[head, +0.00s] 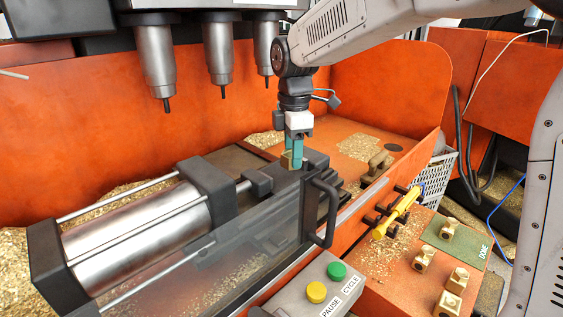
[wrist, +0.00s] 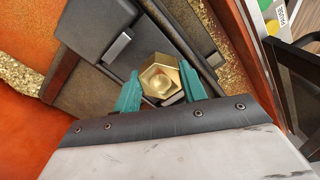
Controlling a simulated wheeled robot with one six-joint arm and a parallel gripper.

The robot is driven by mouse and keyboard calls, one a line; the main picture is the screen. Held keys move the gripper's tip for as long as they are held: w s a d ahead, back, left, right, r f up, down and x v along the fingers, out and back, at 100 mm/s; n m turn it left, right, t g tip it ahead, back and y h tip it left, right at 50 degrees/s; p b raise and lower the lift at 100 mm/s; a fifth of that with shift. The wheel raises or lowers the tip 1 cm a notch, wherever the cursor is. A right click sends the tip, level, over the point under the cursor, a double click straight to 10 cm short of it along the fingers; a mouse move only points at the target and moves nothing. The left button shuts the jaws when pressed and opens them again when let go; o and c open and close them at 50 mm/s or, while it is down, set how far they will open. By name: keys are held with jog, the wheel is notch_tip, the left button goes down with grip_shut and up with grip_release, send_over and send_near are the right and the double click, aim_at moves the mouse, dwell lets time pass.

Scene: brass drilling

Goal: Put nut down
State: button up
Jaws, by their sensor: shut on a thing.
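A brass nut (wrist: 161,78) with a hexagonal outline and a round hollow sits between the two teal fingers of my gripper (wrist: 160,94) in the wrist view. My gripper is shut on it. In the head view my gripper (head: 293,155) points down over the dark vise area, and the nut (head: 287,160) shows at its fingertips. The dark jaw of the vise (head: 258,183) is just left of the nut. I cannot tell whether the nut touches the surface below.
A clear guard with a black handle (head: 320,209) stands in front of the vise. Drill spindles (head: 219,55) hang behind. Several brass parts (head: 424,258) lie on the orange ledge at right, near a green DONE mat (head: 462,238) and a yellow tool (head: 397,211). Brass chips litter the bed.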

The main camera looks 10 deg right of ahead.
aim_at(282, 176)
jog(key=shift+w+a+f, duration=0.15)
jog(key=shift+w+a, duration=0.85)
jog(key=shift+a, duration=0.2)
jog(key=shift+f, duration=1.7)
jog(key=shift+f, duration=0.15)
jog(key=o, duration=1.2)
jog(key=shift+o, duration=0.2)
